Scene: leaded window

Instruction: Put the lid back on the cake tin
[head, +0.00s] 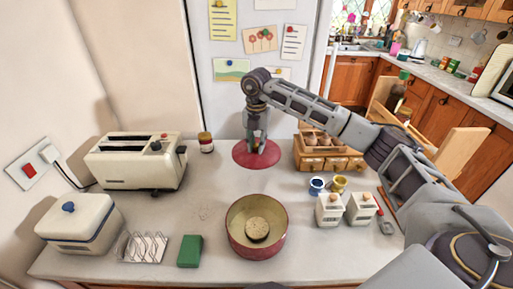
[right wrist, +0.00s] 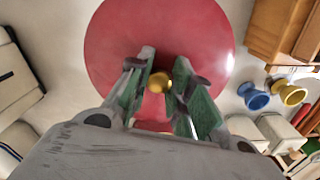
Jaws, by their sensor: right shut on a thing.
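The round red lid (head: 241,158) with its gold knob (right wrist: 158,82) is at the back of the counter, behind the cake tin. My right gripper (head: 257,146) points down over the lid's middle, and its fingers are shut on the knob; it also shows in the right wrist view (right wrist: 160,88). I cannot tell whether the lid touches the counter. The open red cake tin (head: 256,250) stands at the front middle, with a round cake (head: 257,229) inside. My left gripper is not in view.
A toaster (head: 137,162) and a white butter dish (head: 77,222) stand on the left, with a wire rack (head: 142,247) and green block (head: 190,251) in front. A wooden drawer box (head: 328,160), egg cups (head: 317,185) and white canisters (head: 330,210) stand right. Bare counter lies between lid and tin.

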